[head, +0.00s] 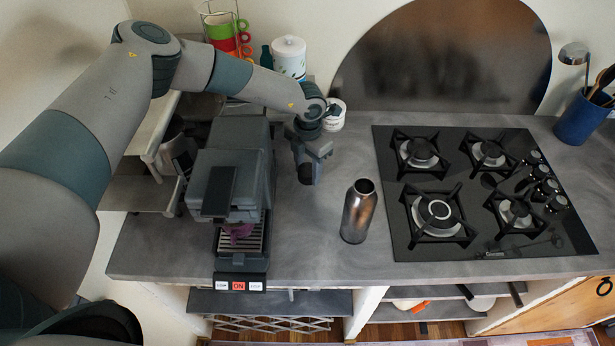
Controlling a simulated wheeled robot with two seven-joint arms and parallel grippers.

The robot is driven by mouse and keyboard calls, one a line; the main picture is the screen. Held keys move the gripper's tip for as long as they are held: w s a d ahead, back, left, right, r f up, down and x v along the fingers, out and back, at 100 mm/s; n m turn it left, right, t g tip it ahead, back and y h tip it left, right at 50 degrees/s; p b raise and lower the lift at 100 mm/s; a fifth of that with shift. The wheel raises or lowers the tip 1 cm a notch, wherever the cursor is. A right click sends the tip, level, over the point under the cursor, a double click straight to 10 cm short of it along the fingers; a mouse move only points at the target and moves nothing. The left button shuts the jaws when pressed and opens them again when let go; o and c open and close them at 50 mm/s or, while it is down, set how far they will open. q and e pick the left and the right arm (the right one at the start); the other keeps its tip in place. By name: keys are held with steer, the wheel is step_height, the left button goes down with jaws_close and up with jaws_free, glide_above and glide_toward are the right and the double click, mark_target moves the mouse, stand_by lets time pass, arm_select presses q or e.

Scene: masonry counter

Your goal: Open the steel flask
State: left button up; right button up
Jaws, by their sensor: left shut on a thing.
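The steel flask (357,215) stands upright on the grey counter, left of the hob. Its top shows a dark round mouth with no lid on it. My left gripper (309,171) is above the counter, up and left of the flask and apart from it. It is shut on a small dark rounded piece (306,176) that looks like the flask's cap, partly hidden by the fingers. My right gripper is not in view.
A coffee machine (228,180) stands left of the flask. The black gas hob (470,245) is to the right, with a blue utensil pot (580,120) beyond. Stacked white cups (335,117) and a white canister (289,58) stand behind my gripper. Counter around the flask is clear.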

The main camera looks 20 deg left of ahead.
mark_target(308, 178)
arm_select(q)
step_height(308, 178, down, 3)
steer(key=shift+s+r+p, duration=0.1)
steer(key=shift+r+p, duration=0.1)
steer(key=shift+p, duration=0.55)
steer(key=shift+f, duration=0.5)
steer(key=shift+f, duration=0.2)
steer(key=o, duration=1.2)
steer(key=shift+r, duration=0.15)
